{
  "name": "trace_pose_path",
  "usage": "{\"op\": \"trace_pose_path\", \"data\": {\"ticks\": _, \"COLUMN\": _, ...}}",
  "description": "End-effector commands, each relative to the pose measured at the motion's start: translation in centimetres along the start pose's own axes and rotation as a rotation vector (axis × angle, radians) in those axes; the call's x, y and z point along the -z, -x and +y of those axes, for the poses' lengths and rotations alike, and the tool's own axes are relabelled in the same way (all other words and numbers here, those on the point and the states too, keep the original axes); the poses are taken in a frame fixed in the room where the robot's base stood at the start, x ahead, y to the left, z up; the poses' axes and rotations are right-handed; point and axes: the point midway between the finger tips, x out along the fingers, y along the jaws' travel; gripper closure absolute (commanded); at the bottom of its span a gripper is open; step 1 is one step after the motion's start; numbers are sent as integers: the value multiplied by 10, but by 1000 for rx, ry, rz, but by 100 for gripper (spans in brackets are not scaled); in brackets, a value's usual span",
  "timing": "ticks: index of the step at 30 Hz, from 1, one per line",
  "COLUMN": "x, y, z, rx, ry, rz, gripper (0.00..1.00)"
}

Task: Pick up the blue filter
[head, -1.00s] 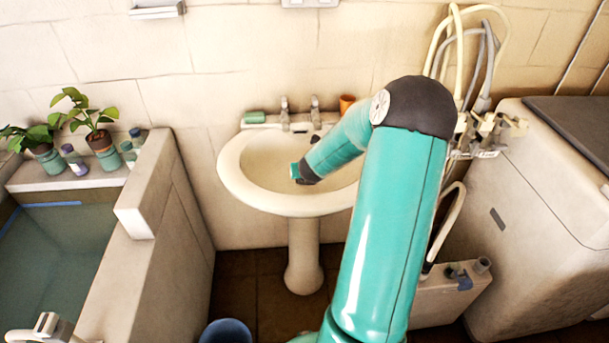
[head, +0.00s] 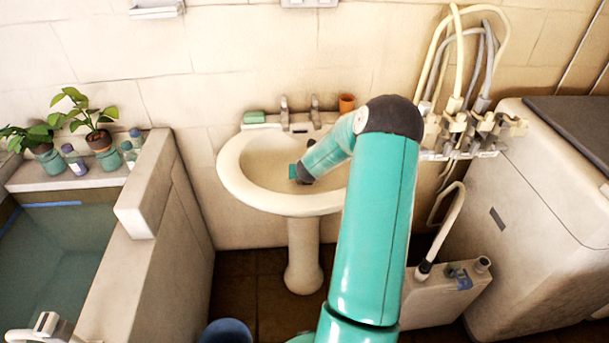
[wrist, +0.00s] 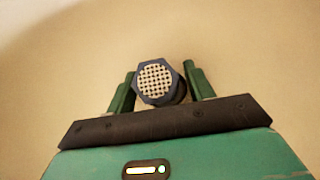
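The blue filter (wrist: 157,82) is in the wrist view, a blue hexagonal rim around a pale mesh face, with a darker body behind its right side. It sits between the two green fingers of my gripper (wrist: 160,75), close to both. I cannot tell whether the fingers press on it. In the head view my gripper (head: 297,173) is inside the bowl of the white washbasin (head: 236,175). The filter cannot be made out there. The pale basin surface fills the background of the wrist view.
Two taps stand at the basin's back, with a green soap bar (head: 254,117) to their left and an orange cup (head: 346,103) to their right. Hoses and valves (head: 470,125) hang on the wall at right. A blue bucket (head: 227,332) is on the floor.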

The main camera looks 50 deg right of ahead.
Motion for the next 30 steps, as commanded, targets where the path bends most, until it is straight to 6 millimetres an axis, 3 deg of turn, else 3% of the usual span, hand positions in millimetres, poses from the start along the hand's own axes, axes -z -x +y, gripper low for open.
{"op": "trace_pose_path", "data": {"ticks": 1, "x": 0, "y": 0, "z": 0, "rx": 0, "ry": 0, "rz": 0, "gripper": 58}}
{"op": "trace_pose_path", "data": {"ticks": 5, "x": 0, "y": 0, "z": 0, "rx": 0, "ry": 0, "rz": 0, "gripper": 84}}
{"op": "trace_pose_path", "data": {"ticks": 6, "x": 0, "y": 0, "z": 0, "rx": 0, "ry": 0, "rz": 0, "gripper": 86}}
{"op": "trace_pose_path", "data": {"ticks": 20, "x": -4, "y": 4, "z": 0, "rx": 0, "ry": 0, "rz": 0, "gripper": 86}}
{"op": "trace_pose_path", "data": {"ticks": 26, "x": -20, "y": 19, "z": 1, "rx": 0, "ry": 3, "rz": -3, "gripper": 86}}
{"op": "trace_pose_path", "data": {"ticks": 30, "x": -25, "y": 45, "z": 0, "rx": 1, "ry": 1, "rz": -3, "gripper": 86}}
